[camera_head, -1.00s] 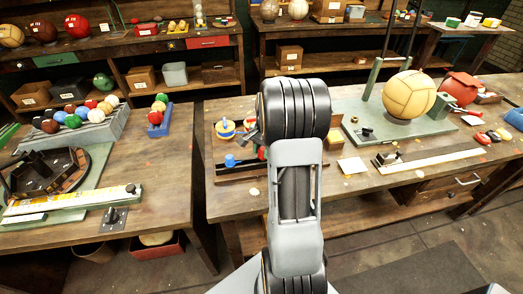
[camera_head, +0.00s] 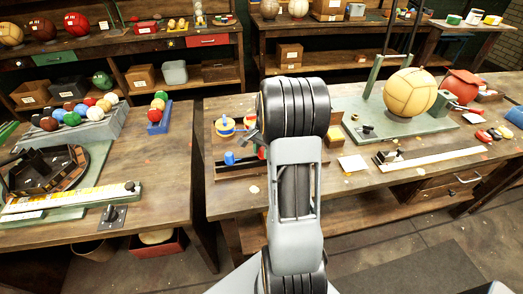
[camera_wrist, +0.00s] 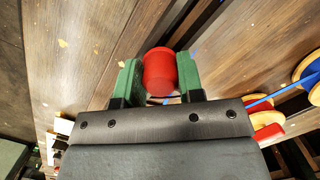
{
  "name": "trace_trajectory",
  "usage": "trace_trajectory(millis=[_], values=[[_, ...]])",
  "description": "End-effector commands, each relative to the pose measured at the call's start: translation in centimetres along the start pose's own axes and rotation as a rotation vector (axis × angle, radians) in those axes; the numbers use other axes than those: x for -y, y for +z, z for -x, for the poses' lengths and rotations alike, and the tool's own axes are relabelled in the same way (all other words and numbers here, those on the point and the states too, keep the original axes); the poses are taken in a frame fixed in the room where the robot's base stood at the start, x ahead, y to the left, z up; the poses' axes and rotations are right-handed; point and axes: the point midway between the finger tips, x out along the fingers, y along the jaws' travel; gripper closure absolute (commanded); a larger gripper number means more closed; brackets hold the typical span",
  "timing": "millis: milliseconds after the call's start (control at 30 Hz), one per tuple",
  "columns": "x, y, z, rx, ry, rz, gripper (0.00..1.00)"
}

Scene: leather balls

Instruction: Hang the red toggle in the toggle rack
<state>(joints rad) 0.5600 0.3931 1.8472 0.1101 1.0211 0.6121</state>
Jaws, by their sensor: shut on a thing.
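The red toggle (camera_wrist: 160,72) is clamped between the green finger pads of my gripper (camera_wrist: 160,75) in the wrist view. In the head view my arm hides most of the gripper, and a bit of red (camera_head: 262,153) shows at the arm's left edge. The toggle rack (camera_head: 232,173), a dark wooden strip with a slot, lies on the bench just left of my arm. A blue toggle (camera_head: 230,158) is at the rack. In the wrist view dark slotted wood (camera_wrist: 200,22) lies beyond the red toggle, with a bit of blue beside it. I cannot tell whether the red toggle touches the rack.
Blue, yellow and red spool-like things (camera_head: 225,127) stand behind the rack. A large tan ball (camera_head: 410,93) sits on a green stand right of my arm. A white paper (camera_head: 352,163) and a long pale ruler (camera_head: 435,160) lie on the right bench.

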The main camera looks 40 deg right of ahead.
Motion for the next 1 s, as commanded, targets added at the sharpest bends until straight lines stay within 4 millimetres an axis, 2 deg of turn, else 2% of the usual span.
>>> trace_trajectory(millis=[33,333,633,767,1000], values=[[0.0,0.0,0.0,0.0,0.0,0.0,0.63],[0.0,0.0,0.0,0.0,0.0,0.0,0.35],[0.0,0.0,0.4,-0.002,-0.001,0.0,0.35],[0.1,-0.1,2.0,-0.004,-0.003,0.0,0.35],[0.1,-0.1,6.9,-0.005,-0.003,0.0,0.35]])
